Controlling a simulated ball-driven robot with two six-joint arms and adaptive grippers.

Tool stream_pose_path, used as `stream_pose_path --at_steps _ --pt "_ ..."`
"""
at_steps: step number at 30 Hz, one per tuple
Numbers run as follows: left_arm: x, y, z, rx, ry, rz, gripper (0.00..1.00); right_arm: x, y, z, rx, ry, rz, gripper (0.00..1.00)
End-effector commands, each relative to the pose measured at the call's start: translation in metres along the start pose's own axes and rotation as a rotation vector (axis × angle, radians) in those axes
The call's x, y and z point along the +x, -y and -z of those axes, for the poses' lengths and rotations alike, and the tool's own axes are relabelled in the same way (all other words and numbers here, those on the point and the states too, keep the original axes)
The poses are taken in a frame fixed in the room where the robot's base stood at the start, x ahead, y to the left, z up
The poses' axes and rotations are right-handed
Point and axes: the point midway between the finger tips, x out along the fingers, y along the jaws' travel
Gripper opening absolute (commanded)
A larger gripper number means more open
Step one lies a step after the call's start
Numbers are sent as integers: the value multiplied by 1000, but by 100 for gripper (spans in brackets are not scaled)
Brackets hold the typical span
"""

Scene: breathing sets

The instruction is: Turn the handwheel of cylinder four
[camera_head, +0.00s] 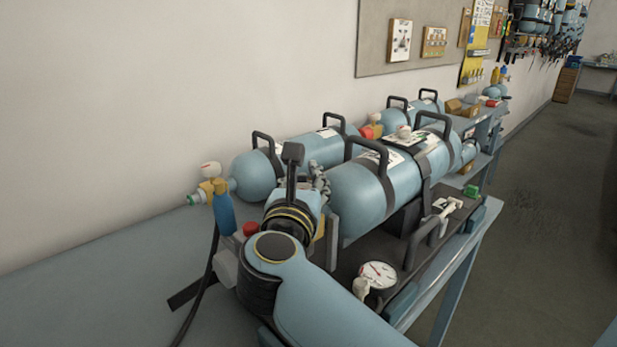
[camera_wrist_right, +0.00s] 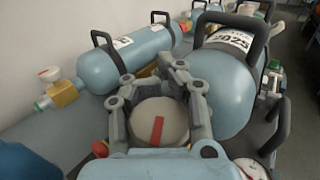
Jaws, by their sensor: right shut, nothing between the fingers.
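My right gripper (camera_head: 319,180) is at the valve end of the near blue cylinder (camera_head: 372,187), partly hidden behind my own wrist. In the right wrist view my right gripper (camera_wrist_right: 178,68) is shut, its fingertips close together with nothing between them. A round beige handwheel (camera_wrist_right: 172,109) with a red bar shows below, between the finger links; I cannot tell whether they touch it. Another handwheel (camera_head: 210,169), white with a red mark, sits on the brass valve of the rear cylinder (camera_head: 256,174). No number four is readable. My left gripper is out of view.
Black handles (camera_head: 368,158) arch over the cylinders. A pressure gauge (camera_head: 378,274) stands at the near bench edge. A red knob (camera_head: 250,228) and a black hose (camera_head: 208,272) are left of my wrist. The bench top (camera_head: 95,265) is clear at left.

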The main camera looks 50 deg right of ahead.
Motion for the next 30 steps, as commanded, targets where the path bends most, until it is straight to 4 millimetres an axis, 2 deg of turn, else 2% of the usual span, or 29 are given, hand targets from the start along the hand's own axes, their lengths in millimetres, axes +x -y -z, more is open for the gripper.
stream_pose_path --at_steps 7,8,19,27,30 --pt "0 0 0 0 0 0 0 -1 -1 2 2 -5 -2 0" --pt "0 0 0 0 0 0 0 -1 -1 2 2 -5 -2 2" --pt "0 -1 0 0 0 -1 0 0 0 0 1 -2 -1 51" --pt "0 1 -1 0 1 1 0 0 0 -1 2 0 -1 52" --pt "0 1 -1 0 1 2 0 0 0 -8 4 1 0 52"
